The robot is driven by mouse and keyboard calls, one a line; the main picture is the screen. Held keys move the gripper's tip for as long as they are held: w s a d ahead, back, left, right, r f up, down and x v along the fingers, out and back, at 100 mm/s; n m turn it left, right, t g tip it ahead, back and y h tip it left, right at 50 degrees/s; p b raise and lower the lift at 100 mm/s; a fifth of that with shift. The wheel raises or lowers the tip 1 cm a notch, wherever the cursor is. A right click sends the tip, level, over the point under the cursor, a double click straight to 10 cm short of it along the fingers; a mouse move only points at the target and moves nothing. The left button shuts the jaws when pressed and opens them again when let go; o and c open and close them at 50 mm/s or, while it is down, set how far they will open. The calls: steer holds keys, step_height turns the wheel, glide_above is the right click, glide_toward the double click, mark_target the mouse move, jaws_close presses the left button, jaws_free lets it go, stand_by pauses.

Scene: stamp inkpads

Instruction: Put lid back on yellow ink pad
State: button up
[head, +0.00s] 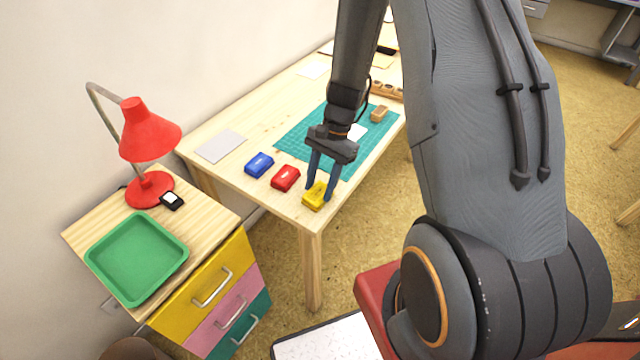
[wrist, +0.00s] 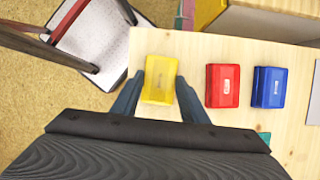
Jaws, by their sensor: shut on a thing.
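My gripper (head: 320,188) points down at the near corner of the wooden table, with its fingers on both sides of the yellow ink pad's lid (head: 314,198). In the wrist view the yellow lid (wrist: 160,72) lies between the two fingertips (wrist: 158,84), and my gripper is shut on it. The lid looks level and close to the tabletop. The yellow pad's base is not clearly told apart from the lid; I cannot tell whether the lid touches it.
A red ink pad (head: 285,178) and a blue ink pad (head: 259,165) stand in a row beside the yellow one. A teal cutting mat (head: 300,140) lies behind. The table's edge (wrist: 137,45) is close to the yellow lid. A drawer cabinet holds a green tray (head: 137,258) and red lamp (head: 150,140).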

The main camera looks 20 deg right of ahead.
stand_by(0.3)
steer(key=o, duration=1.1)
steer(key=shift+o, duration=0.4)
steer(key=o, duration=0.3)
steer(key=shift+r+p, duration=2.7)
steer(key=shift+r, duration=0.8)
jaws_close()
